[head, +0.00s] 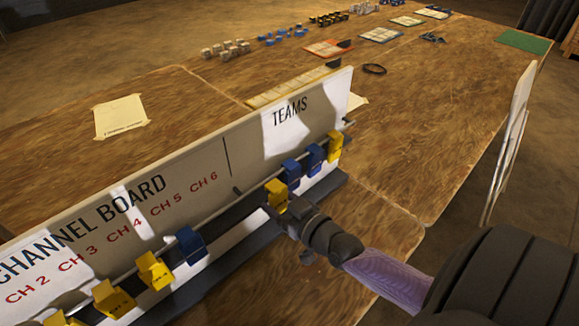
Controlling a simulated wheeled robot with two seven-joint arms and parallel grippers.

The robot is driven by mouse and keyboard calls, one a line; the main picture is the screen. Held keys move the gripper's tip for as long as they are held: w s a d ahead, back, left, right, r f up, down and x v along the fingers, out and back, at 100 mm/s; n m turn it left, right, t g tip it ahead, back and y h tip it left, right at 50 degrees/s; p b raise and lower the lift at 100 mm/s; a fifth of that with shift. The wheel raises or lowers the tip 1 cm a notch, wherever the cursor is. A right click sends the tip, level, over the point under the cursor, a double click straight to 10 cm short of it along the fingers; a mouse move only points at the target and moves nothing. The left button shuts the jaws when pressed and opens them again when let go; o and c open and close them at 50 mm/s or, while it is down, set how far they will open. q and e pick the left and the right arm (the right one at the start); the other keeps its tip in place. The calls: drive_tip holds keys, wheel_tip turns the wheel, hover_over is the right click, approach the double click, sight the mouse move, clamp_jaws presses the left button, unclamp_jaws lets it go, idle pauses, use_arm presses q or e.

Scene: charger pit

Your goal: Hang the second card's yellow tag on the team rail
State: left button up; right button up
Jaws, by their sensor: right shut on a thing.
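The channel board (120,225) stands on the table, with a team section (318,120) marked TEAMS at its right end. A rail runs along its front. A yellow tag (276,194) is at the left part of the team rail, with my right gripper (284,212) shut on it from the front right. Whether the tag's hook sits on the rail I cannot tell. To its right hang two blue tags (291,173) (314,158) and another yellow tag (334,146). My left gripper is not in view.
A blue tag (190,243) and several yellow tags (153,270) hang on the channel part of the rail. A paper sheet (121,116) lies behind the board. Small blocks, cards and a black ring (374,69) lie further back. A white panel (508,140) stands at the right.

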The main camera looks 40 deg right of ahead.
drive_tip(key=shift+w+a+f+b, duration=0.1)
drive_tip(key=shift+w+f+b, duration=0.2)
drive_tip(key=shift+w, duration=0.3)
drive_tip(key=shift+w+f+b, duration=0.15)
drive_tip(key=shift+w+b, duration=0.3)
drive_tip(key=shift+w, duration=0.15)
drive_tip(key=shift+w+a+f+b, duration=0.1)
drive_tip(key=shift+w+f+b, duration=0.2)
drive_tip(key=shift+w, duration=0.3)
drive_tip(key=shift+r, duration=0.1)
drive_tip(key=o, duration=1.2)
drive_tip(key=s+r+p, duration=0.1)
drive_tip(key=s+p, duration=0.1)
drive_tip(key=s, duration=0.8)
drive_tip(key=shift+d, duration=0.45)
